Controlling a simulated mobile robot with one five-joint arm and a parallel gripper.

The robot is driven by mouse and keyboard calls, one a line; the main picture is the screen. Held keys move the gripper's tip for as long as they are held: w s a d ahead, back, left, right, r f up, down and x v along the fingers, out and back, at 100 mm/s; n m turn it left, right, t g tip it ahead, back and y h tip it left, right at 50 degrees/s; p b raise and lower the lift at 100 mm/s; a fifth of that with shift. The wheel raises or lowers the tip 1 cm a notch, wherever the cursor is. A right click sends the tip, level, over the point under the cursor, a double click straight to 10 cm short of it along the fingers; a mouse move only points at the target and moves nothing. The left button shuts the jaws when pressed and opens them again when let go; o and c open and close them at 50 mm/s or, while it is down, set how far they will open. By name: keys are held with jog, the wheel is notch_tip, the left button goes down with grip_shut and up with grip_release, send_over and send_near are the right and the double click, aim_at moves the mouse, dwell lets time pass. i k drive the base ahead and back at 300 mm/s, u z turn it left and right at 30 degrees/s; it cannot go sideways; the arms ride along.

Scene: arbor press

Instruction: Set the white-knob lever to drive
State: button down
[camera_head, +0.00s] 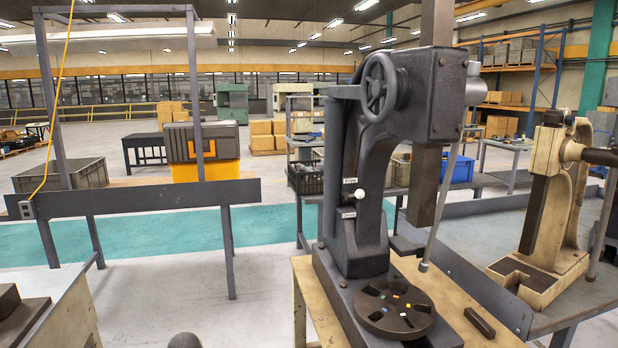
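The dark grey arbor press (364,140) stands upright on a wooden-topped bench right of centre in the head view. Its small white-knob lever (359,194) sticks out from the front of the frame column. One small pale label (350,181) is just above the knob and another pale label (348,214) is below it. The knob sits between them, closer to the upper one. The lettering is too small to read surely. My gripper is not recognisable in this view. Nothing touches the knob.
A handwheel (380,88) juts out above the lever. A long bar handle (441,190) hangs at the press's right. A round slotted plate (395,307) sits on its base. A cream press (556,200) stands on the right table. Open floor lies left of the bench.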

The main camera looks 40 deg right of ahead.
aim_at(359, 194)
jog(key=u, duration=0.25)
jog(key=i, duration=1.05)
jog(key=u, duration=0.4)
jog(key=k, duration=0.85)
jog(key=u, duration=0.2)
jog(key=i, duration=0.85)
jog(key=z, duration=0.15)
